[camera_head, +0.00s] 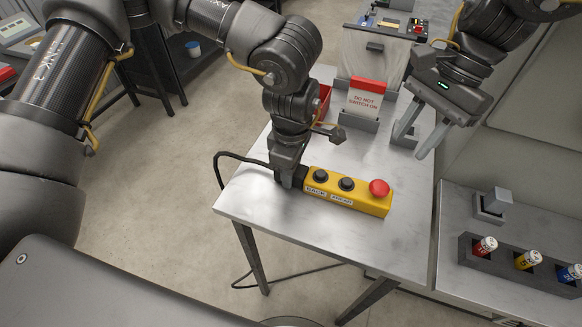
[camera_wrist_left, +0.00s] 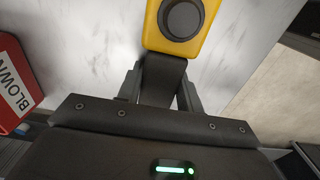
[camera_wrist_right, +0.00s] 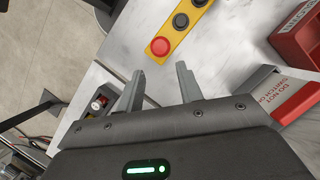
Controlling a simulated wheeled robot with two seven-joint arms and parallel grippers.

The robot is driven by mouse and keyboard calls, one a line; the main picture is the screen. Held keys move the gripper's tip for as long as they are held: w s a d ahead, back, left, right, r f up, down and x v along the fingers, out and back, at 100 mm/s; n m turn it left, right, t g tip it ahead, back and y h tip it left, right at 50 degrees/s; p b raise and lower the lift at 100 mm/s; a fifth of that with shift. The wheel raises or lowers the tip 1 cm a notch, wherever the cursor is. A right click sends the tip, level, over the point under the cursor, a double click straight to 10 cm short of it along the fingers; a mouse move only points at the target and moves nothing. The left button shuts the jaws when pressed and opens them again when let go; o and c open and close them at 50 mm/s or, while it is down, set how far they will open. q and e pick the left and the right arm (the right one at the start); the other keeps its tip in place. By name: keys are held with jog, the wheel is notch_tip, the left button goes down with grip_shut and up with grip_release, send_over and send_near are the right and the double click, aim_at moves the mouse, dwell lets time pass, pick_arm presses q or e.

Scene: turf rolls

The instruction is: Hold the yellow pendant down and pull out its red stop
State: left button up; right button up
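The yellow pendant (camera_head: 348,190) lies on the metal table with two black buttons, white labels and a red mushroom stop (camera_head: 379,187) at its right end. The stop also shows in the right wrist view (camera_wrist_right: 160,46). My left gripper (camera_head: 287,184) is down at the pendant's left end, its fingers on either side of the black cable end (camera_wrist_left: 163,78). I cannot tell whether they press on it. My right gripper (camera_head: 412,145) is open and empty, above and behind the stop, apart from it.
A white "DO NOT SWITCH ON" card (camera_head: 365,99) with a red top stands in a grey holder behind the pendant, near a red bin (camera_head: 324,101). A rack (camera_head: 520,267) with several coloured cylinders is at right. The table front is clear.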

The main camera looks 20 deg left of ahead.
aim_at(381, 185)
pick_arm(q)
jog(key=c, duration=0.5)
pick_arm(e)
jog(key=shift+o, duration=1.2)
jog(key=shift+s+a, duration=0.1)
jog(key=shift+o, duration=1.1)
jog(key=shift+s+a+r+t+h, duration=1.05)
jog(key=shift+s+a+t+h, duration=0.1)
jog(key=shift+s+t, duration=0.1)
pick_arm(q)
jog(key=shift+s+a, duration=0.1)
jog(key=shift+a, duration=0.05)
pick_arm(e)
jog(key=shift+t, duration=0.25)
notch_tip(381, 185, down, 12)
jog(key=shift+s+a+r, duration=0.1)
jog(key=shift+s+r, duration=0.05)
jog(key=shift+r, duration=0.05)
pick_arm(q)
jog(key=shift+d, duration=0.2)
pick_arm(e)
jog(key=shift+c, duration=0.5)
